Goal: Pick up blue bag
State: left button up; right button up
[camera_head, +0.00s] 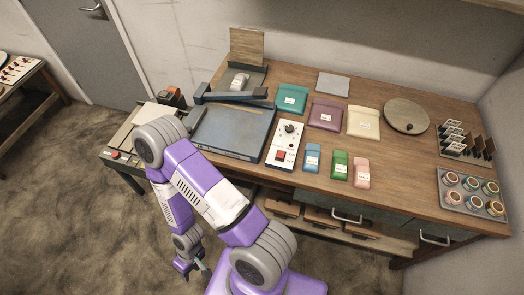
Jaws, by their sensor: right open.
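The small blue bag (312,160) lies on the wooden table, in the front row just right of the white control box. It has a pale label and nothing covers it. My right gripper (192,271) is open, low at the bottom left in front of the table, over the floor. It is well apart from the blue bag, lower and to its left. I see nothing between its fingers. My left gripper is not in view.
Green (340,164) and pink (361,172) bags lie right of the blue one. Teal (291,98), mauve (327,113) and cream (363,122) bags lie behind. The control box (285,145) is close left. A tray of jars (471,192) stands at right.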

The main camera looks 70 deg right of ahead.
aim_at(312, 156)
jog(key=u, duration=0.55)
jog(key=k, duration=1)
jog(key=z, duration=0.8)
